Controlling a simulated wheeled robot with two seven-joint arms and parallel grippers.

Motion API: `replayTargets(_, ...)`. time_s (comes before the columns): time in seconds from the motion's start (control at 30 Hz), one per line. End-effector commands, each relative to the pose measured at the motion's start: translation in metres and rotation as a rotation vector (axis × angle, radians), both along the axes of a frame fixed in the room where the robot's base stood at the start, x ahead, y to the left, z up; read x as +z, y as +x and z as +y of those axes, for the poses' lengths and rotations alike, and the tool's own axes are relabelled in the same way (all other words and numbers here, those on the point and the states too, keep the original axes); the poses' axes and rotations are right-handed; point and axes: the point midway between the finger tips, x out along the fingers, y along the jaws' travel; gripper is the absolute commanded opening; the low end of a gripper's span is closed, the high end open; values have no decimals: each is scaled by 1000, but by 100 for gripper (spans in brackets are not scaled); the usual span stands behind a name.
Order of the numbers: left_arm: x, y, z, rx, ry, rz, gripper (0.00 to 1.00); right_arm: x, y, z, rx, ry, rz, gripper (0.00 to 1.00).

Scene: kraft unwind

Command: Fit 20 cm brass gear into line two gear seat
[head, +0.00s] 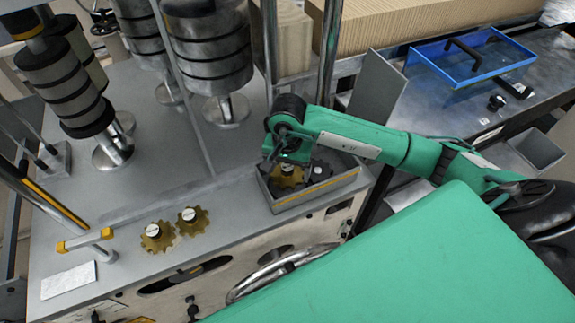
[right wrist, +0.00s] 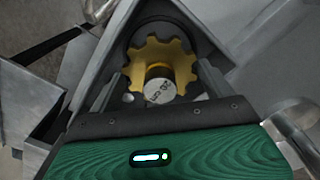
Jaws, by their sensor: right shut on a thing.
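The brass gear (right wrist: 151,52) has a toothed rim and a pale knob that reads "20 cm" in the right wrist view. It also shows in the head view (head: 286,180), inside a grey tray (head: 312,195) at the machine's front edge. My right gripper (right wrist: 162,84) is shut on this gear, with a finger on either side of the knob. In the head view my right gripper (head: 286,158) is over the tray and partly covers the gear. Two other brass gears (head: 157,237) (head: 192,221) sit on the machine top, left of the tray. I cannot identify the line two gear seat. My left gripper is out of view.
Banded rollers (head: 210,45) on posts stand behind. A yellow-ended bar (head: 85,240) and a white card (head: 68,281) are at the left. A blue tray (head: 473,57) is at the back right.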

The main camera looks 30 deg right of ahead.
Motion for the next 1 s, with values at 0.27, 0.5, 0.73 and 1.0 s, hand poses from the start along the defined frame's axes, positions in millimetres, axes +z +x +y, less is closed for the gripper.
replayTargets(0.27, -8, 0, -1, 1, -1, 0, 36, -17, 0, 0, 1, 1, -1, 46)
replayTargets(0.5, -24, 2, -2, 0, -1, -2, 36, -32, 0, 0, 1, -1, -2, 46)
replayTargets(0.73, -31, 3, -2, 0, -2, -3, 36, -39, 0, 0, 0, -1, -2, 46)
replayTargets(1.0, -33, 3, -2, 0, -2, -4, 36, -40, 0, 0, 0, 0, -1, 46)
